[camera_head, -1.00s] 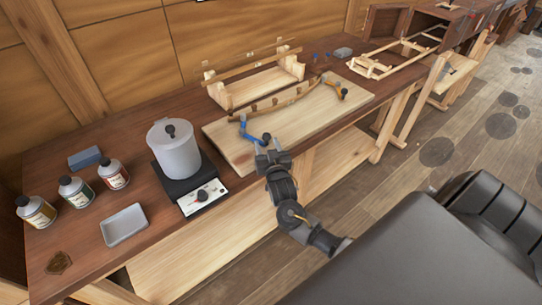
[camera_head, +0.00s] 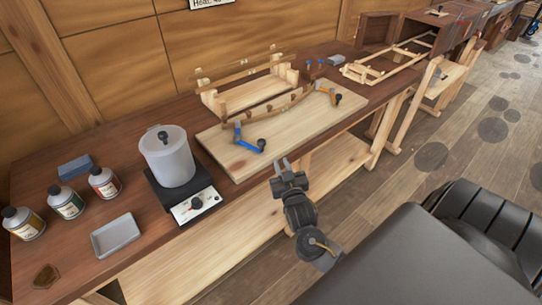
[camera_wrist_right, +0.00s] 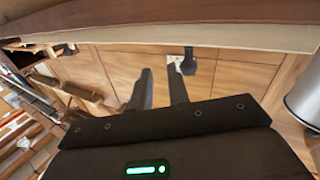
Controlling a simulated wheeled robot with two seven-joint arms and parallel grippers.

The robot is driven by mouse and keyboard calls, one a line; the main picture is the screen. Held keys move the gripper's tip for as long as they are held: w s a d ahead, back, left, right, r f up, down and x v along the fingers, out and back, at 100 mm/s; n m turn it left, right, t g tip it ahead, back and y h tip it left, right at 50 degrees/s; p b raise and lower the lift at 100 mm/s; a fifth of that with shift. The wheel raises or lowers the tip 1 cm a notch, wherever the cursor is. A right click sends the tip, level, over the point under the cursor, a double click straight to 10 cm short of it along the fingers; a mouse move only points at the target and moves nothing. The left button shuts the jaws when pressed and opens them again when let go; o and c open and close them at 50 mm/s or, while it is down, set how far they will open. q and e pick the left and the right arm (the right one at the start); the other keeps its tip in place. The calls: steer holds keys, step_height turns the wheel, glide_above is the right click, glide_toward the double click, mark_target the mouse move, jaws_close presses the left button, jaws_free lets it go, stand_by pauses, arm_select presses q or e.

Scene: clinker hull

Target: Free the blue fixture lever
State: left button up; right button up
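The blue fixture lever (camera_head: 247,143) lies at the near left part of the pale wooden board (camera_head: 228,161), with a black knob (camera_head: 262,145) at its end. A curved wooden strip (camera_head: 265,111) runs along the board from the blue fixture to an orange fixture lever (camera_head: 327,93). My right gripper (camera_head: 281,163) is open and empty, just off the board's front edge and apart from the blue lever. Its two fingers (camera_wrist_right: 161,88) show parted in the right wrist view, with a dark knob (camera_wrist_right: 189,62) beyond them. My left gripper is not in view.
A pot (camera_head: 167,158) on a hot plate (camera_head: 190,205) stands left of the board. Several bottles (camera_head: 65,202) and a grey tray (camera_head: 117,236) are farther left. A wooden frame (camera_head: 249,90) stands behind the board.

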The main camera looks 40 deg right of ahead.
steer(key=shift+n+t+y, duration=0.5)
steer(key=shift+t+y, duration=0.1)
steer(key=shift+y, duration=0.3)
steer(key=d, duration=0.8)
steer(key=shift+s+d+f+b, duration=0.25)
steer(key=shift+s+f+b, duration=0.05)
steer(key=shift+b, duration=0.1)
jaws_close()
steer(key=m+y, duration=0.3)
steer(key=m, duration=0.2)
steer(key=r+m+y, duration=0.1)
steer(key=m+y, duration=0.3)
steer(key=s+d+m+y, duration=0.1)
steer(key=m+y, duration=0.2)
steer(key=m, duration=0.2)
steer(key=shift+d+r+m+y+b, duration=0.1)
steer(key=shift+r+m+y+b, duration=0.2)
steer(key=shift+b, duration=0.1)
